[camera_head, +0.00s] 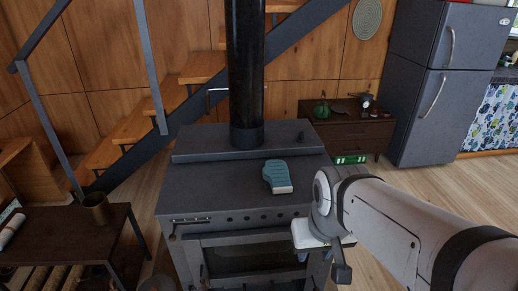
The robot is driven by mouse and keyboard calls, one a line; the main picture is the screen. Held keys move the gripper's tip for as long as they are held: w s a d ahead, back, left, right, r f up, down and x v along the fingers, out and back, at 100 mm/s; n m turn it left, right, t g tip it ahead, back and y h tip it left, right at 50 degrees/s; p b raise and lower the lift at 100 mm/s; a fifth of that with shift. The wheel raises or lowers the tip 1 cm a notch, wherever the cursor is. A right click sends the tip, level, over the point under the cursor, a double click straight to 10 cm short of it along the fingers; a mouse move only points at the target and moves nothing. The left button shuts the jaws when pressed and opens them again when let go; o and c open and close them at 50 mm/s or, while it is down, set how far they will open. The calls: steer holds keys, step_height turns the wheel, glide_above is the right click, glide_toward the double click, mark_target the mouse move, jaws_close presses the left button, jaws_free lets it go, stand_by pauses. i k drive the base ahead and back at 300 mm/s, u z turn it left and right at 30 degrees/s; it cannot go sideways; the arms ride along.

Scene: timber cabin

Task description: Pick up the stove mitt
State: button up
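The stove mitt (274,173) is teal with a pale cuff. It lies flat on the dark top of the stove (215,188), right of the black flue pipe, with its cuff toward the stove's front edge. My arm reaches in from the right. My gripper (341,272) points down in front of the stove's right front corner, to the right of the mitt and nearer to me, apart from it. The gripper's fingers are mostly hidden by the wrist and look small, so their opening is unclear.
The black flue pipe (246,75) rises from the back of the stove. A low table (68,232) with a brown cup (97,207) stands at left. A wooden cabinet (348,136) and a grey fridge (425,85) stand behind at right. The stove top around the mitt is clear.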

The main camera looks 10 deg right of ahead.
mark_target(276, 172)
steer(key=z, duration=0.05)
steer(key=i, duration=1)
steer(key=u, duration=0.05)
